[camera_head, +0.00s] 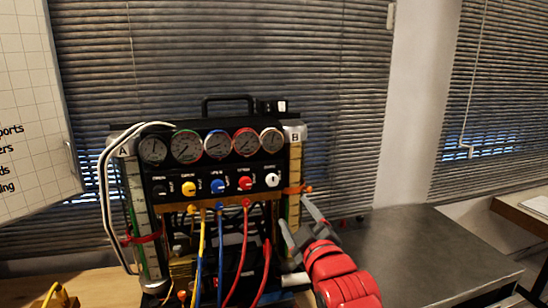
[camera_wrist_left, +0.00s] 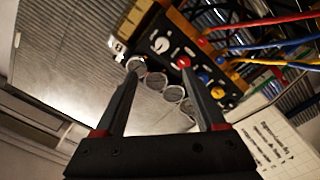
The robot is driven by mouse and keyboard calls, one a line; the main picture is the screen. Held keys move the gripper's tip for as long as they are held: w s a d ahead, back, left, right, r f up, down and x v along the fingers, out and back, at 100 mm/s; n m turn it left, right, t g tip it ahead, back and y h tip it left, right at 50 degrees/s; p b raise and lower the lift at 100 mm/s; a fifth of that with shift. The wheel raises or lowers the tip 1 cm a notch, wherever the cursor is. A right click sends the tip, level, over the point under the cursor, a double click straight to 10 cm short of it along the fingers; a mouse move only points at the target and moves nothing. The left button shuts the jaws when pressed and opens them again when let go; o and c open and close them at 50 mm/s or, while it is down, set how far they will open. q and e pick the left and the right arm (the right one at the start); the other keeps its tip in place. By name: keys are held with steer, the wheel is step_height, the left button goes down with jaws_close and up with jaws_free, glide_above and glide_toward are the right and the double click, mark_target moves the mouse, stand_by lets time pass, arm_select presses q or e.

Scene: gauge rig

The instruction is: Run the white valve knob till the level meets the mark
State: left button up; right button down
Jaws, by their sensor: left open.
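The white valve knob (camera_head: 271,180) is at the right end of the row of knobs on the black gauge panel. It also shows in the left wrist view (camera_wrist_left: 162,44), beyond the fingertips. Tube B (camera_head: 294,170) stands at the panel's right side with an orange marker (camera_head: 305,188). Tube A (camera_head: 141,215) stands at the left with a red clip. I cannot make out the liquid level in either. My left gripper (camera_head: 293,210) is open and empty, below and right of the white knob, in front of tube B's lower part. My right gripper is not in view.
Yellow (camera_head: 189,188), blue (camera_head: 218,186) and red (camera_head: 245,183) knobs sit left of the white one, under several round gauges. Coloured hoses hang below the panel. A dark grey worktop (camera_head: 420,250) lies clear to the right.

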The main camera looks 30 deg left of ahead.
arm_select(q)
steer(key=p, duration=0.5)
glide_toward(273, 182)
steer(key=x, duration=0.9)
steer(key=shift+w+a, duration=0.1)
steer(key=shift+w, duration=0.05)
jaws_close()
